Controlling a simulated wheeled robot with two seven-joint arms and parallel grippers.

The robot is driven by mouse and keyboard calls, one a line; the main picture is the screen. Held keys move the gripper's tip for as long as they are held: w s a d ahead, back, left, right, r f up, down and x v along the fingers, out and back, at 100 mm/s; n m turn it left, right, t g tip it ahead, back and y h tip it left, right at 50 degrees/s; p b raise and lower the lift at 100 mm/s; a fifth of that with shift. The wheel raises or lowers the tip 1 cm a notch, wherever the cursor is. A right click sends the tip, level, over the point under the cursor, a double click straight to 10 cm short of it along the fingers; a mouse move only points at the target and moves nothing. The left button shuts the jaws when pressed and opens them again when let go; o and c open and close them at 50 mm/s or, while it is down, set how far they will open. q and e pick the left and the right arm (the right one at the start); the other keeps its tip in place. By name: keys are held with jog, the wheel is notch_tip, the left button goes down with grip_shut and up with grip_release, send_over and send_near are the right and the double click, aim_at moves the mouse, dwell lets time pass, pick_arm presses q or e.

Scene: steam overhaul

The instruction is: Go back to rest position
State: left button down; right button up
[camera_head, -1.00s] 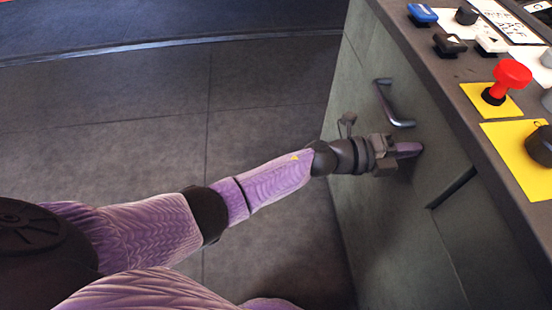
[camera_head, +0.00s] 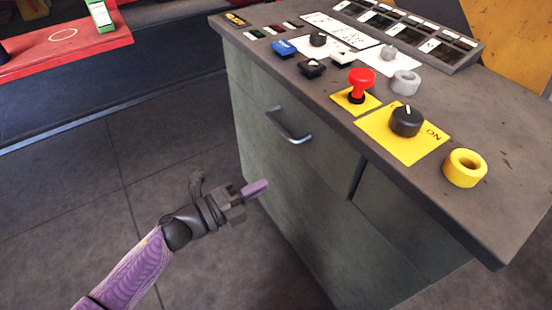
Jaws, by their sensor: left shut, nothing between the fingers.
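My left arm comes in from the lower left. My left gripper (camera_head: 254,188) is shut and empty, with its purple fingertips close together. It is in front of the grey cabinet (camera_head: 300,215), below and to the left of the metal drawer handle (camera_head: 289,128). It is apart from the handle; whether the fingertips touch the cabinet front I cannot tell. My right gripper is not in view.
On the console top are a red push button (camera_head: 361,82), a black knob (camera_head: 406,120) on a yellow plate, a yellow ring (camera_head: 465,167), a grey ring (camera_head: 405,82) and a blue switch (camera_head: 284,48). A red table (camera_head: 60,50) stands at the upper left. Floor left of the cabinet is clear.

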pick_arm(q)
jog(key=s+a+f+n+y+p, duration=0.2)
jog(key=s+a+f+n+y, duration=0.35)
jog(key=f+n, duration=0.3)
jog(key=s+a+f+n+y+p, duration=0.3)
jog(key=s+a+f+n+y, duration=0.25)
jog(key=f+n, duration=0.3)
jog(key=s+a+f+n+g+y+p, duration=0.1)
jog(key=s+a+f+n+g, duration=0.1)
jog(key=s, duration=0.9)
jog(key=s+a+f+n+g+y, duration=0.2)
jog(key=s+f+n+g, duration=0.2)
jog(key=s, duration=0.7)
jog(key=s+a+f+n+g+y+p, duration=0.1)
jog(key=s+a+f+n+g, duration=0.1)
jog(key=s, duration=0.9)
jog(key=f+n+g, duration=0.1)
jog(key=g, duration=0.1)
jog(key=shift+s+n+g+y+p, duration=0.3)
jog(key=shift+y+p, duration=0.05)
jog(key=shift+y, duration=0.05)
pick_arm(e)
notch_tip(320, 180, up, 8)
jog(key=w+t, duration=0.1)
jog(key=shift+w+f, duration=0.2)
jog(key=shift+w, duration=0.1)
